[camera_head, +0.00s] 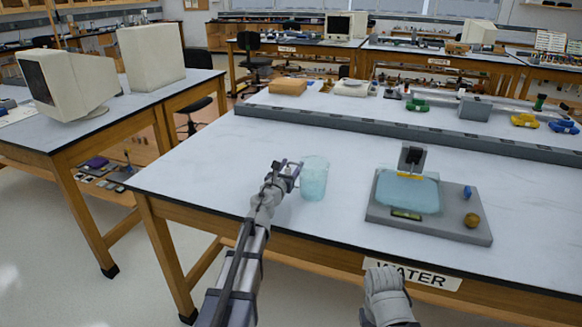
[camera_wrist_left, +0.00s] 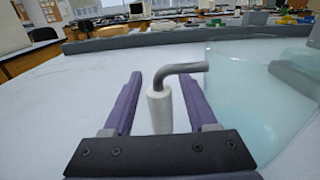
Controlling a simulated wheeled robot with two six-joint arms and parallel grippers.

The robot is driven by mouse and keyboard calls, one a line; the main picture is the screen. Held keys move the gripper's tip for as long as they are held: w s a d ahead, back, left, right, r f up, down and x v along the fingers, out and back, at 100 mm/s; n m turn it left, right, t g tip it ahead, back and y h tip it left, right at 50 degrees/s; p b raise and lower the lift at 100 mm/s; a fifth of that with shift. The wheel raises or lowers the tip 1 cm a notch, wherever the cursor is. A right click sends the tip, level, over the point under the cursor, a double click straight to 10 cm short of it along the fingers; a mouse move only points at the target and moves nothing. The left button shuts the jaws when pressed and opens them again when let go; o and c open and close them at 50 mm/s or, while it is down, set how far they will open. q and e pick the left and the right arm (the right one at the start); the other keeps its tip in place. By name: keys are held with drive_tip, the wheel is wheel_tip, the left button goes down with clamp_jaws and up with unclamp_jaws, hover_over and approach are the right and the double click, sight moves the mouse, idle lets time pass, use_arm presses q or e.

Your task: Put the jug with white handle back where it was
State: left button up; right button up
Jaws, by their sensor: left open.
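The jug (camera_head: 314,178) is a translucent pale blue vessel standing upright on the white table. In the left wrist view the jug (camera_wrist_left: 240,100) fills the right side, partly cut off. Its white handle (camera_wrist_left: 160,110) hangs upright from a bent grey metal rod. My left gripper (camera_head: 287,172) is just left of the jug in the head view. In the left wrist view the open left gripper (camera_wrist_left: 161,80) has one purple finger on each side of the white handle, with gaps visible. A grey part of my right arm shows at the bottom of the head view; no right fingers show.
A grey tray (camera_head: 462,232) right of the jug holds a pale blue basin (camera_head: 407,194), a small dark stand and a brown ball (camera_head: 472,220). A "WATER" label (camera_head: 411,275) is on the table's front edge. A grey rail (camera_head: 400,131) crosses behind. Table left of the jug is clear.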

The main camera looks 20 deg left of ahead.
use_arm(q)
drive_tip(key=s, duration=1.2)
drive_tip(key=shift+a, duration=0.15)
